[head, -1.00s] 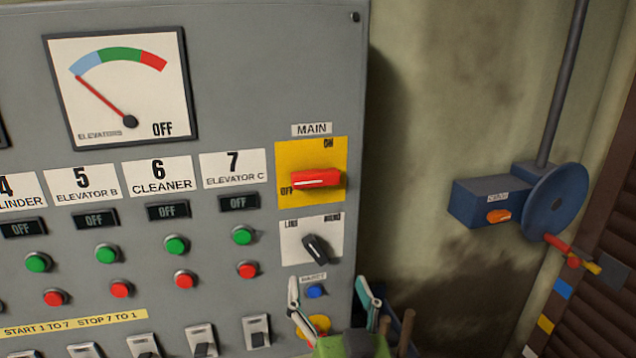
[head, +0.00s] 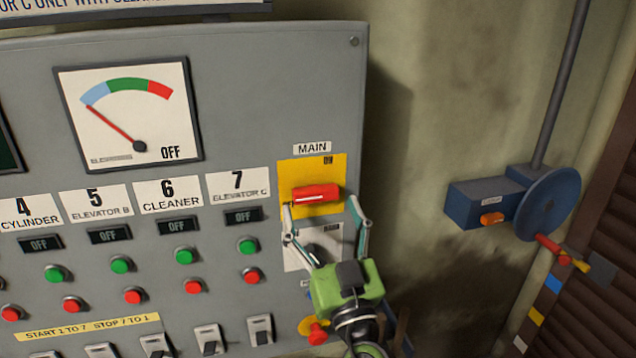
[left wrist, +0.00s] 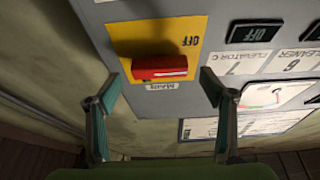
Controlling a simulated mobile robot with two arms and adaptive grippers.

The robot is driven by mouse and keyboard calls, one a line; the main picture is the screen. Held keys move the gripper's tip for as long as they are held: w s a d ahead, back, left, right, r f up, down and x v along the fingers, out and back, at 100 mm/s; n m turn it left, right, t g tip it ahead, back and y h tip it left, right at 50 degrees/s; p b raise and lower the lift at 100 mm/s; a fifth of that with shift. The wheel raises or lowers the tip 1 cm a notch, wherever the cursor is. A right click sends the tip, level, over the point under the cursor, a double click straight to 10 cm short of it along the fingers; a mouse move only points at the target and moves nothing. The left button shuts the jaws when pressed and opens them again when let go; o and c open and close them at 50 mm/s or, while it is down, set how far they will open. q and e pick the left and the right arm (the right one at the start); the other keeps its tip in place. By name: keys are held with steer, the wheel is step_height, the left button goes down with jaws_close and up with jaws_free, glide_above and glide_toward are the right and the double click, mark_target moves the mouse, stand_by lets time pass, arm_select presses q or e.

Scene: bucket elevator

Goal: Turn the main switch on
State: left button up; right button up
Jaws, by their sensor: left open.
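The main switch is a red handle (head: 316,194) on a yellow plate (head: 298,171) under the MAIN label. The handle lies level, with its white line toward the left. My left gripper (head: 322,206) is open, with its fingertips just below the handle in the head view; I cannot tell whether they touch the plate. In the left wrist view, the red handle (left wrist: 160,68) shows between and beyond the two open fingers (left wrist: 160,85), with OFF printed on the plate to its right. My right gripper is not in view.
A grey panel (head: 250,90) carries a gauge (head: 135,110) at OFF, green and red buttons, and several toggle switches. A black selector on a white plate (head: 298,258) is partly hidden behind my gripper. A blue wheel (head: 548,204) is on the wall at right.

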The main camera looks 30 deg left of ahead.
mark_target(317, 199)
arm_select(q)
steer(key=shift+p+x, duration=0.5)
steer(key=shift+x, duration=0.65)
steer(key=shift+w+a+r, duration=0.15)
steer(key=shift+w+a, duration=0.05)
steer(key=shift+a, duration=0.15)
steer(key=c, duration=1.1)
